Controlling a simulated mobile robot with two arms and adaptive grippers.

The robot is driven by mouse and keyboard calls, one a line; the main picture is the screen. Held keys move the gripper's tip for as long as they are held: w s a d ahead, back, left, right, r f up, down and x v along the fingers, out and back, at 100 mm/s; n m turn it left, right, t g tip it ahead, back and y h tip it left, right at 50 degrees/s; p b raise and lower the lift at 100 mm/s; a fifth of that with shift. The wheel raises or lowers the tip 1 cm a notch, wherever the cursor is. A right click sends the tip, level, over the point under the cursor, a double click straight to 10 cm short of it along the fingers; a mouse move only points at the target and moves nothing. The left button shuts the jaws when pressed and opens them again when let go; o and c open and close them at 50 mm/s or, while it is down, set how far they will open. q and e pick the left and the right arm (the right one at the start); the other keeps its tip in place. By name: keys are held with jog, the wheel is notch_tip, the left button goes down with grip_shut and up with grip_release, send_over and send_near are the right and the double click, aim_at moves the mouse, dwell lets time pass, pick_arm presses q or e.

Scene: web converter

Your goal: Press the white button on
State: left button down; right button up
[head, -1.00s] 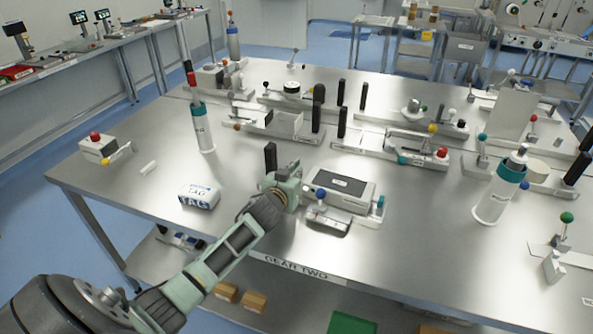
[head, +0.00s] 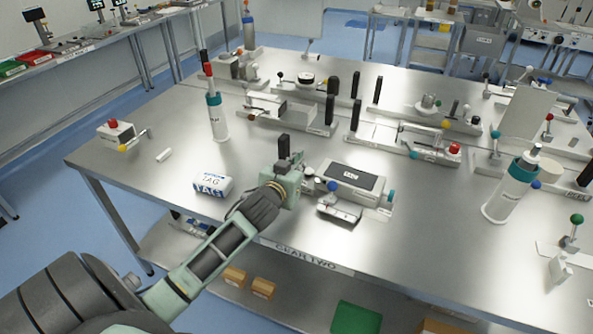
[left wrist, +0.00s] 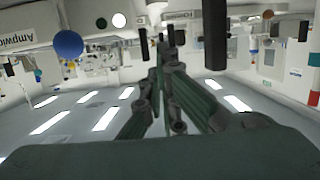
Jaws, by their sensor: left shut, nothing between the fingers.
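A white round button (left wrist: 118,20) shows in the left wrist view, beside a dark green round one (left wrist: 101,23), on a pale panel that appears upside down there. In the head view, the grey-white device with a dark top (head: 352,178) stands just right of my left gripper (head: 296,161); its button face cannot be made out. My left gripper is shut and empty, low over the front of the table, with a small gap to the device. Its closed fingers (left wrist: 160,58) point toward the panel in the left wrist view, right of the white button. My right gripper is not in view.
A black upright post (head: 284,147) stands close behind my left gripper. A blue ball knob (head: 333,186) sits in front of the device. A TAG box (head: 213,184) lies to the left, and a bottle (head: 217,118) stands behind it. The table's front left is mostly clear.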

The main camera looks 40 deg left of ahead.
pick_arm(q)
jog(key=shift+v, duration=1.15)
